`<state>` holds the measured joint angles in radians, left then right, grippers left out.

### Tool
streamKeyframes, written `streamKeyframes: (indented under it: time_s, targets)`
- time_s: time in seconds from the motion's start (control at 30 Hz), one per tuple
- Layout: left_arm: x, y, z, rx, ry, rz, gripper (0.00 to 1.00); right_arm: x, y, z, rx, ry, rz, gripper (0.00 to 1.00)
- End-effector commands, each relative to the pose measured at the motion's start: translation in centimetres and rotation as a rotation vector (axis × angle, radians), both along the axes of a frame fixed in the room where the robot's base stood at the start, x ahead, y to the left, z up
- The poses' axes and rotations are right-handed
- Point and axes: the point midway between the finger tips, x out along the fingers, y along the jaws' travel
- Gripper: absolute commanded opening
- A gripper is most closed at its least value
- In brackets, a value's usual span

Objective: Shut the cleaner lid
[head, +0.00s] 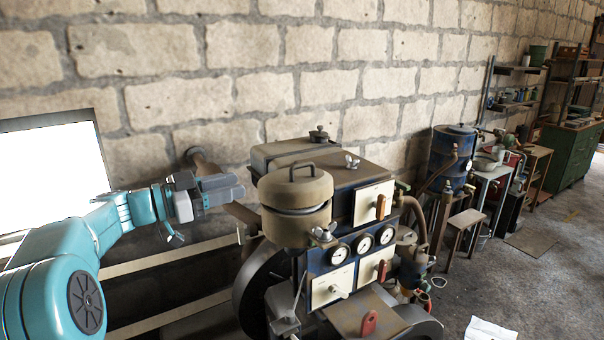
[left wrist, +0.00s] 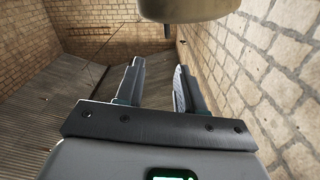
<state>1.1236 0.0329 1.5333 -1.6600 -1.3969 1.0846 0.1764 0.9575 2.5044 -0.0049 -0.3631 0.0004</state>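The cleaner is a round tan canister (head: 288,228) on top of the engine. Its domed cleaner lid (head: 295,189) has a strap handle on top and sits over the canister, with a dark gap and a paler ring below its rim. A wing nut (head: 323,234) is at the canister's front right side. My left gripper (head: 238,187) is just left of the lid, apart from it and pointing towards it. In the left wrist view its two fingers (left wrist: 160,66) are spread with nothing between them. A round tan underside (left wrist: 190,8) shows above them. My right gripper is not seen.
The engine has a box (head: 355,176) with a wing nut behind the lid, gauges (head: 362,244) and red-handled levers below. A pipe (head: 204,160) sticks out of the brick wall behind my left gripper. A blue drum (head: 452,158) stands farther right. Open floor lies at right.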

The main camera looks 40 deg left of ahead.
Motion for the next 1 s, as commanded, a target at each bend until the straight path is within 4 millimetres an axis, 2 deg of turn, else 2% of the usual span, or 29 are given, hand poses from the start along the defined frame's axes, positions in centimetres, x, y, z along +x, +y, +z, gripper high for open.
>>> streamKeyframes:
  time_s: [0.23,0.77,0.87,1.0]
  targets:
    - [-1.6,0.5,0.0,0.000,0.001,0.002,0.38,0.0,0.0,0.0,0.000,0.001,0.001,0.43]
    - [-2.1,0.6,-0.1,0.001,0.000,0.002,0.38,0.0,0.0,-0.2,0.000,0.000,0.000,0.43]
    - [-3.2,1.1,-0.2,0.002,0.001,0.005,0.38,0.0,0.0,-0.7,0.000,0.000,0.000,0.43]
    - [-6.4,2.1,-0.5,0.002,0.001,0.008,0.38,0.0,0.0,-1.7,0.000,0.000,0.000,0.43]
